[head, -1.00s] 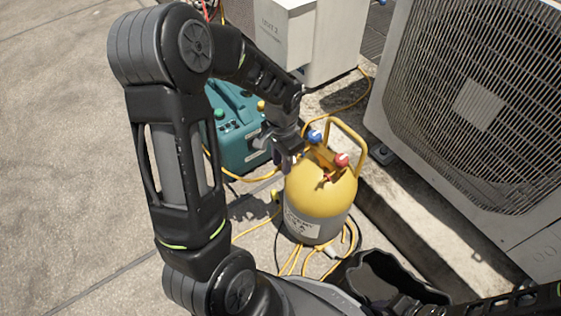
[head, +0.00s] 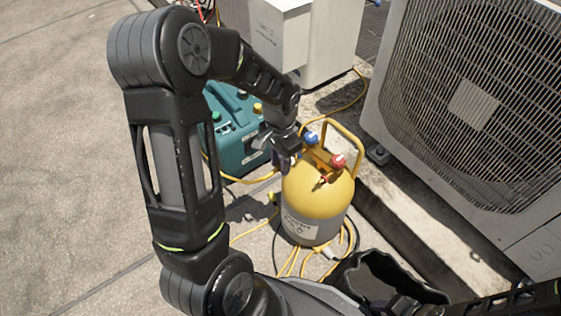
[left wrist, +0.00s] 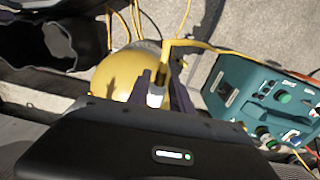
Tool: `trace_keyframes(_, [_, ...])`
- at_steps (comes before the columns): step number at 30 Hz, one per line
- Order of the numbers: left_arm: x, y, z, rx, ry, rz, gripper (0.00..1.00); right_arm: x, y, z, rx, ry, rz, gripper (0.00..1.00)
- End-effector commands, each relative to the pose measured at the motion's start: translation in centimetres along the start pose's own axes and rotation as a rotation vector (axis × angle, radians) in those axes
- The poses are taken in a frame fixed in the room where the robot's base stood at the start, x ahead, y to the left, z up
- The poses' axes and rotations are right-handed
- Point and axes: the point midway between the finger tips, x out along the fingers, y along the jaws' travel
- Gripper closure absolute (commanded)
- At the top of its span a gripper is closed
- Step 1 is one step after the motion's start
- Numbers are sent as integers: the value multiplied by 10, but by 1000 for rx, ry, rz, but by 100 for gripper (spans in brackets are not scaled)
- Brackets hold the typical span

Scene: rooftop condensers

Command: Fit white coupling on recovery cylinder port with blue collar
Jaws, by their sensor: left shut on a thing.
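The recovery cylinder (head: 318,195) stands upright, with a yellow top and a grey lower body. On its top are a blue collar (head: 311,138) and a red one (head: 338,161), under a yellow handle. My left gripper (head: 287,158) is close beside the cylinder's top, on the left of the blue collar. In the left wrist view it is shut on the white coupling (left wrist: 155,97), whose yellow hose (left wrist: 165,55) leads away. The cylinder (left wrist: 121,73) shows behind it. The port is hidden there, and I see no contact. Only dark parts of my right arm show at lower right.
A teal machine (head: 235,130) stands left of the cylinder. A grey condenser unit (head: 470,105) stands at right on a concrete kerb. Yellow hoses (head: 290,262) lie around the cylinder's foot. The paving at left is clear.

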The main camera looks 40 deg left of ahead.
Motion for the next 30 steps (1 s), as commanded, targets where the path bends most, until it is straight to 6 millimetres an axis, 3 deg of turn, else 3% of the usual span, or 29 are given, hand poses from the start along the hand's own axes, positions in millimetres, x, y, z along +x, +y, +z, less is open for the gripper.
trace_keyframes(30, [0, 0, -11, 0, 1, 0, 100, -1, 0, 0, 0, 0, 0, 64])
